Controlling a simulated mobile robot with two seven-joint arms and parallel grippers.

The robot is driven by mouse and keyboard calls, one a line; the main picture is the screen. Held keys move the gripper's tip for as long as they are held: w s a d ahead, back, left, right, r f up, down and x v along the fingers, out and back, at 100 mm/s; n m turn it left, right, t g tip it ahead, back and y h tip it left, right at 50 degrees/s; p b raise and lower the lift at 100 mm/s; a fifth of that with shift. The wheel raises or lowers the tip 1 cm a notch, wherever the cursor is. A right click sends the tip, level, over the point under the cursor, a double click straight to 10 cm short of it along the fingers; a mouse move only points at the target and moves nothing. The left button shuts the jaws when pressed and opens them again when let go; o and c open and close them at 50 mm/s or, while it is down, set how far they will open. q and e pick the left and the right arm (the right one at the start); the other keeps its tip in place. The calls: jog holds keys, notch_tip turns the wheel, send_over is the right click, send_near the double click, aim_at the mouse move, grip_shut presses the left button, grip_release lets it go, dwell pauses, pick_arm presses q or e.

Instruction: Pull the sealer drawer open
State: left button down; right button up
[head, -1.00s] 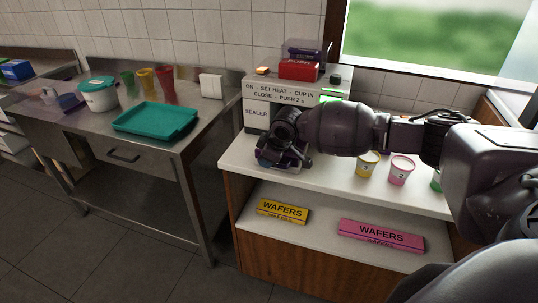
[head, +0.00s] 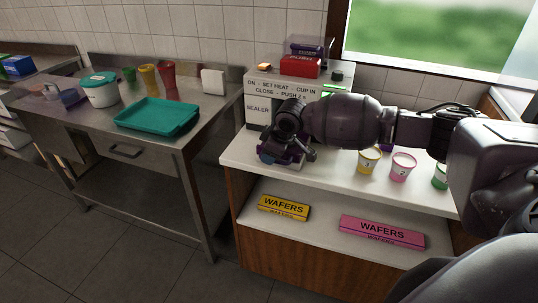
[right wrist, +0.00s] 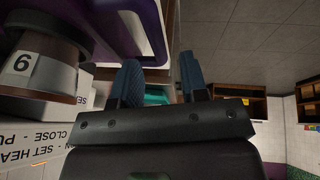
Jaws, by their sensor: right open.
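The sealer (head: 258,110) is a pale box with printed instructions, standing on the white counter against the wall. A red block marked PUSH (head: 300,67) is on its top. My right gripper (head: 277,156) is low in front of the sealer, and my wrist hides much of the sealer's lower front. In the right wrist view, my gripper (right wrist: 160,82) is open. A purple and white drawer part with a looped edge (right wrist: 150,32) lies close to one finger; I cannot tell if they touch. My left gripper is out of view.
A yellow cup (head: 369,160) and a pink cup (head: 402,167) stand on the counter right of my wrist. Wafer boxes, yellow (head: 283,208) and pink (head: 381,232), lie on the shelf below. A teal tray (head: 157,115) lies on the steel table at left.

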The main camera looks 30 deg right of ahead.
jog(key=v, duration=0.9)
jog(key=shift+p, duration=0.45)
jog(key=shift+w+r, duration=0.1)
jog(key=shift+r, duration=0.05)
jog(key=w+a+r+n+t+y, duration=0.2)
jog(key=w+a+r+t, duration=0.2)
jog(key=w+a+t, duration=0.15)
jog(key=s+a+f+t+y, duration=0.2)
jog(key=s+a+f+t, duration=0.1)
jog(key=s+a+f, duration=0.3)
jog(key=s+d+f+m+h, duration=0.1)
jog(key=s+f+m+h, duration=0.1)
jog(key=s+f, duration=0.5)
jog(key=s+d+f+m+g+h, duration=0.1)
jog(key=s+f+m, duration=0.3)
jog(key=s+f, duration=0.4)
jog(key=s+d+f+m+h, duration=0.1)
jog(key=s+f+m+h, duration=0.1)
jog(key=s+f, duration=0.6)
jog(key=s+m, duration=0.1)
jog(key=s, duration=0.3)
jog(key=shift+s+d+m+g+h, duration=0.25)
jog(key=shift+d+m+g+h, duration=0.05)
jog(key=shift+d+g+h, duration=0.1)
